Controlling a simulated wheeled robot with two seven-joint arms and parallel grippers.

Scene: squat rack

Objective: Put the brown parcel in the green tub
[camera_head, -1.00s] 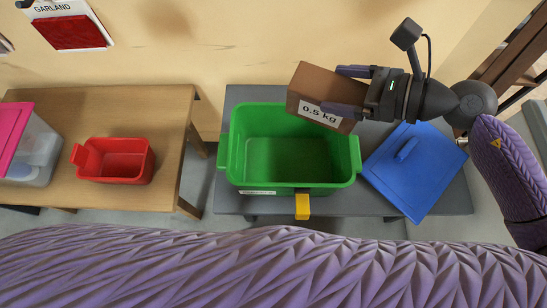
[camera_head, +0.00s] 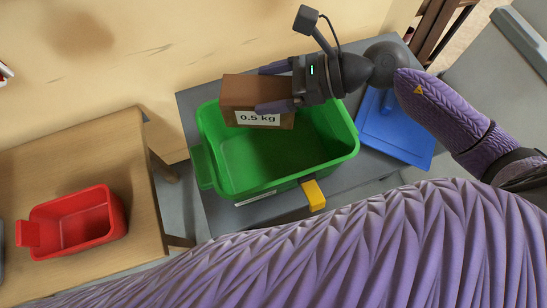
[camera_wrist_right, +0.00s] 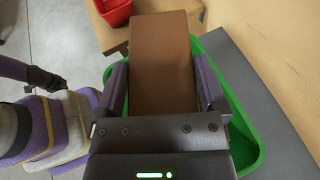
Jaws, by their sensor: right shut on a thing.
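The brown parcel (camera_head: 252,90), with a white label reading 0.5 kg, is in my right gripper (camera_head: 273,90). The gripper is shut on it, one finger on each side. The green tub (camera_head: 250,187) stands open on a grey table; the part of its inside that shows is empty. The parcel is over the tub's back left part and covers part of the back rim. In the right wrist view the parcel (camera_wrist_right: 161,60) sits between both fingers with the green tub (camera_wrist_right: 240,130) below it. My left gripper is not in view.
A blue lid (camera_head: 395,130) with a handle lies right of the tub on the grey table (camera_head: 190,110). A yellow piece (camera_head: 313,195) is at the tub's front rim. A red bin (camera_head: 75,222) stands on the wooden table (camera_head: 130,165) at left.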

